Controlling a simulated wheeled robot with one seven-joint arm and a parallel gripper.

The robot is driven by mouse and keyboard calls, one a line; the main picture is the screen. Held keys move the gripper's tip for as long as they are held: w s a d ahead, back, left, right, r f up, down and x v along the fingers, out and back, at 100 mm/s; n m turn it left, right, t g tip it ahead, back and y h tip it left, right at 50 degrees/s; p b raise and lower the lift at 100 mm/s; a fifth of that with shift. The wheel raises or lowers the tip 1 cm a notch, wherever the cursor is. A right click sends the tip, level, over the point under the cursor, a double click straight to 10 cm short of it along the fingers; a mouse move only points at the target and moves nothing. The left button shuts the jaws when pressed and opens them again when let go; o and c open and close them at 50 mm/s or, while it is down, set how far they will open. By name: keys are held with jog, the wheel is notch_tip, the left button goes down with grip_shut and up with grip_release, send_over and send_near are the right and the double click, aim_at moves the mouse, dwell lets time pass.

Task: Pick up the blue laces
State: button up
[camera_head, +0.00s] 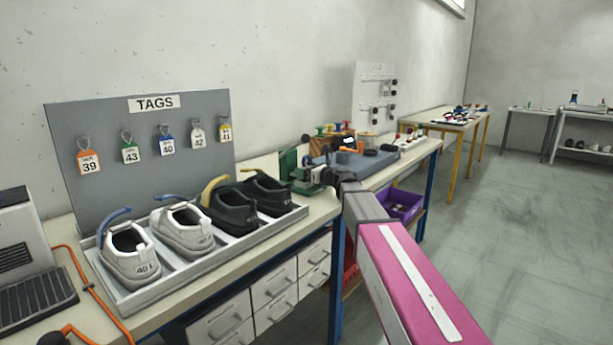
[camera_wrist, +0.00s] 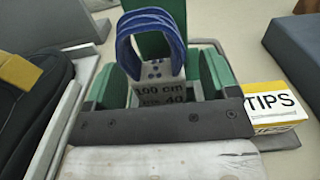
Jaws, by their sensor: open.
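The blue laces (camera_wrist: 152,38) stand as a looped bundle in the upper middle of the wrist view, in front of a green upright panel. My gripper (camera_wrist: 160,78) is open, with one green finger on each side of the base of the laces. I cannot tell whether either finger touches them. In the head view my gripper (camera_head: 318,178) is over the workbench, right of the shoe tray, next to a green stand (camera_head: 288,162). The laces cannot be made out in that view.
A yellow and white TIPS box (camera_wrist: 275,105) stands close on the right, with a grey block (camera_wrist: 297,45) beyond. A tray (camera_head: 215,258) of white and black shoes is on the left, below the TAGS board (camera_head: 180,130). A purple bin (camera_head: 402,206) sits lower right.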

jog(key=c, duration=1.3)
